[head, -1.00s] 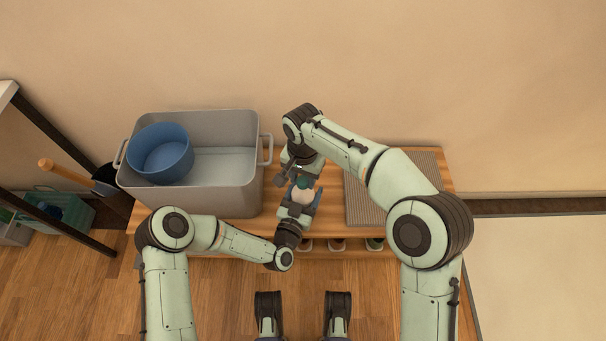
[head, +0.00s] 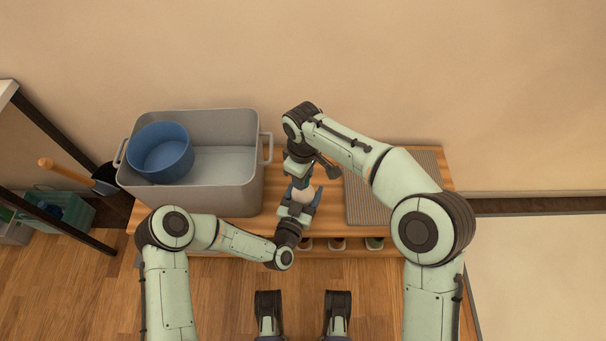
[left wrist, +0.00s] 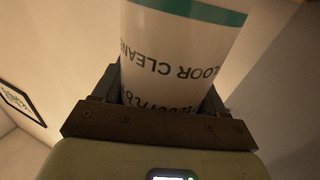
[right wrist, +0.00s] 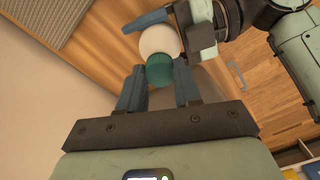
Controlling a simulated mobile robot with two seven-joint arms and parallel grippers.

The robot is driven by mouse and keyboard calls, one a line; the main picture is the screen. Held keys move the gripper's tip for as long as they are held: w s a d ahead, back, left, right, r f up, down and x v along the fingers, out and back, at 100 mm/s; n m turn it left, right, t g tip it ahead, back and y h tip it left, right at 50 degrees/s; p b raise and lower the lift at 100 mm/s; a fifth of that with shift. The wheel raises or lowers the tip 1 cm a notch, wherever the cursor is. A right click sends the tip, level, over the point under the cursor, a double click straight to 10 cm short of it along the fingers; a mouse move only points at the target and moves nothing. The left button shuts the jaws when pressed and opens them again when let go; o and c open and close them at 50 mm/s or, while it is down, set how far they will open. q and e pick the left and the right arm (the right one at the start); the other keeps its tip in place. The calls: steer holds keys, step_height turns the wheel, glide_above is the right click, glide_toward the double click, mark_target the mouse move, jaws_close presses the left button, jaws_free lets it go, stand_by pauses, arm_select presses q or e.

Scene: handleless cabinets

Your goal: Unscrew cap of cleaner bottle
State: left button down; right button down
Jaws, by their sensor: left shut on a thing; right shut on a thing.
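The cleaner bottle (head: 302,192) is white, and its "FLOOR CLEANER" label with a teal band shows in the left wrist view (left wrist: 180,50). My left gripper (head: 299,203) is shut around the bottle's body, with a finger on each side. The teal cap (right wrist: 160,69) is on the bottle's end in the right wrist view. My right gripper (right wrist: 160,75) has its fingertips on either side of the cap and is shut on it. In the head view the right gripper (head: 300,175) hides the cap. I cannot tell whether the cap is loose.
A large grey bin (head: 225,195) with a blue bowl (head: 160,153) inside stands left of my grippers on a wooden bench (head: 270,228). A grey ribbed mat (head: 357,205) lies to the right. Shoes (head: 337,244) show under the bench's front edge.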

steer(key=n, duration=0.9)
steer(key=shift+n, duration=0.3)
steer(key=n, duration=0.6)
steer(key=shift+n, duration=0.4)
steer(key=n, duration=0.6)
steer(key=shift+n, duration=0.4)
steer(key=n, duration=0.8)
